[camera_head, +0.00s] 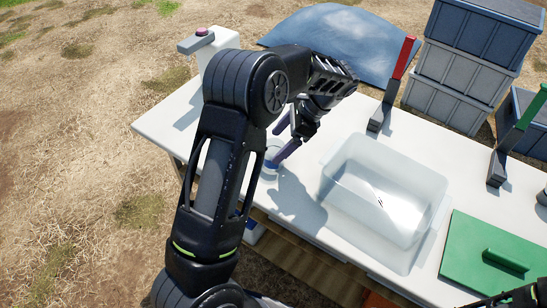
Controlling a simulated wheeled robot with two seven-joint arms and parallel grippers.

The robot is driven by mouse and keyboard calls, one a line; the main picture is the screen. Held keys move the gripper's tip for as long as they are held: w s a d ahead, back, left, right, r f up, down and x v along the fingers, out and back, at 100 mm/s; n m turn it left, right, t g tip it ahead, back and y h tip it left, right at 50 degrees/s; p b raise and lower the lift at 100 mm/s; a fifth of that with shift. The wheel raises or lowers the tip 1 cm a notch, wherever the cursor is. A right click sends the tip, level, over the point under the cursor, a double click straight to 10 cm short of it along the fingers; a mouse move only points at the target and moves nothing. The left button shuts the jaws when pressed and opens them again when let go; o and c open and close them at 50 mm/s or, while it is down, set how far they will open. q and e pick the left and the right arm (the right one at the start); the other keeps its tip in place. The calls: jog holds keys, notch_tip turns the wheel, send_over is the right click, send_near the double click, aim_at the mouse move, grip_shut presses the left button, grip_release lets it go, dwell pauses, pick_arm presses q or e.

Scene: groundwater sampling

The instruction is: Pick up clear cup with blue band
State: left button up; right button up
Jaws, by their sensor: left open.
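The clear cup with a blue band (270,166) stands on the white table, left of the clear bin. It is small in the view and partly covered by my arm and gripper. My left gripper (277,143) is open, with its purple fingers pointing down and left close to the cup. One finger passes just in front of the cup or beside it; I cannot tell whether it touches. My right gripper does not show; only a dark piece of my right arm is at the bottom right corner.
A clear bin (345,205) with a thin item inside stands right of the cup. A green board (480,262), red-handled (405,58) and green-handled (532,105) tools are further right. A white dispenser (222,42) stands at the far left corner. Stacked grey crates (455,88) are behind.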

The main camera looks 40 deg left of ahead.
pick_arm(q)
jog(key=shift+s+a+f, duration=0.2)
jog(key=shift+a+f, duration=0.1)
jog(key=shift+f, duration=0.25)
jog(key=shift+p+x, duration=0.3)
jog(key=shift+x, duration=2.3)
jog(key=c, duration=1.4)
